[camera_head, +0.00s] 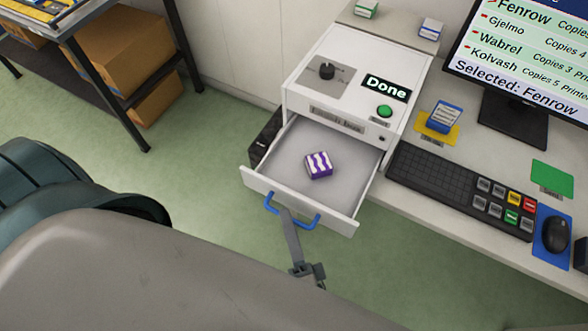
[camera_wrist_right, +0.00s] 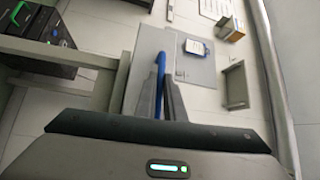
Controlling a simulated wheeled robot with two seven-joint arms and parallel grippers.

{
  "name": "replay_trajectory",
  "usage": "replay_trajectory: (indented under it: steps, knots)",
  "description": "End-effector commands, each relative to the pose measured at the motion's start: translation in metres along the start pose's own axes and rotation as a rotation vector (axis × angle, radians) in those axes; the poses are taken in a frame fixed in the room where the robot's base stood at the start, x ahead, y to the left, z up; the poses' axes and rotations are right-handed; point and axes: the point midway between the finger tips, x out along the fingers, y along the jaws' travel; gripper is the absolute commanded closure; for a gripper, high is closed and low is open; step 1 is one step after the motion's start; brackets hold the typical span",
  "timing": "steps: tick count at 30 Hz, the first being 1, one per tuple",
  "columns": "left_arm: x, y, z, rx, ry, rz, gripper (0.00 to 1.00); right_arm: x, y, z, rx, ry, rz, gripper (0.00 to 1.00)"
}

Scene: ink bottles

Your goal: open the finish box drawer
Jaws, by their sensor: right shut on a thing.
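The finish box (camera_head: 345,85) is a white cabinet with a dark knob, a green button and a "Done" display on top. Its drawer (camera_head: 262,180) stands pulled out, and a purple-and-white striped box (camera_head: 318,165) sits inside. The blue handle (camera_head: 270,203) is on the drawer's front. My right gripper (camera_head: 289,214) is shut on the handle's bar, reaching it from below in the head view. The handle also shows between the fingers in the right wrist view (camera_wrist_right: 160,75). My left gripper is out of both views.
A keyboard (camera_head: 435,180), colored buttons, a mouse (camera_head: 556,235) and a monitor (camera_head: 530,60) are on the desk right of the box. A blue-and-white ink box (camera_head: 445,116) stands on a yellow pad. Shelving with cardboard boxes (camera_head: 122,50) is at the left; green floor lies between.

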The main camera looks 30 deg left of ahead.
Motion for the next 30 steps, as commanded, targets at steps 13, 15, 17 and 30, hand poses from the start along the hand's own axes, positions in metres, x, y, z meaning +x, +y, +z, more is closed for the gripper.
replay_trajectory:
  steps: [13, 15, 17, 30]
  knots:
    - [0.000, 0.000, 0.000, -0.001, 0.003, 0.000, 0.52, -0.001, 0.001, 0.001, 0.000, 0.000, 0.001, 0.72]
    - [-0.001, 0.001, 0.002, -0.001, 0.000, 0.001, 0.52, -0.001, 0.001, 0.000, 0.000, 0.000, 0.001, 0.72]
    - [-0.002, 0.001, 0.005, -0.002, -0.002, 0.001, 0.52, -0.001, 0.000, 0.000, 0.000, 0.000, 0.001, 0.72]
    - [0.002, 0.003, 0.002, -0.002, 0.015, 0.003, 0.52, -0.018, 0.003, 0.001, 0.000, -0.001, 0.002, 0.72]
